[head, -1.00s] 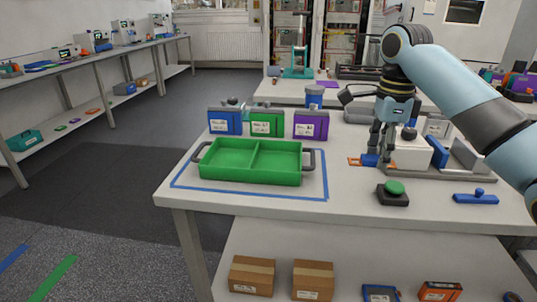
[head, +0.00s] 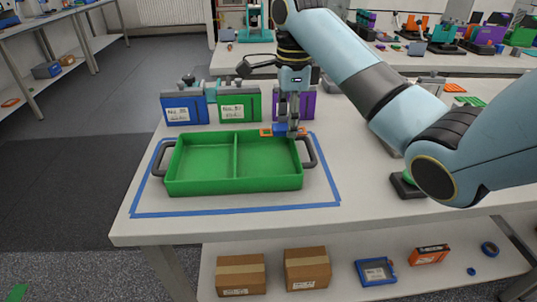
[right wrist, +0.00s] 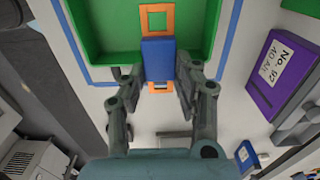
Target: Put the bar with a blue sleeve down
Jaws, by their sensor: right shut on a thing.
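The orange bar with a blue sleeve (head: 281,130) is in my right gripper (head: 291,131). The right wrist view shows the blue sleeve (right wrist: 158,60) between the two fingertips (right wrist: 161,73), with a flat orange end with a square hole (right wrist: 157,8) reaching over the green tray (right wrist: 100,52). In the head view the bar is at the back right edge of the two-compartment green tray (head: 200,191); its exact height above the rim cannot be told. Both tray compartments look empty. My left gripper is not in view.
Blue tape (head: 233,209) outlines the tray's place on the white table. A blue module (head: 183,109), a green module (head: 238,107) and a purple module (head: 280,106) stand behind it. A black-based green button (head: 405,187) is at the right, partly behind my arm.

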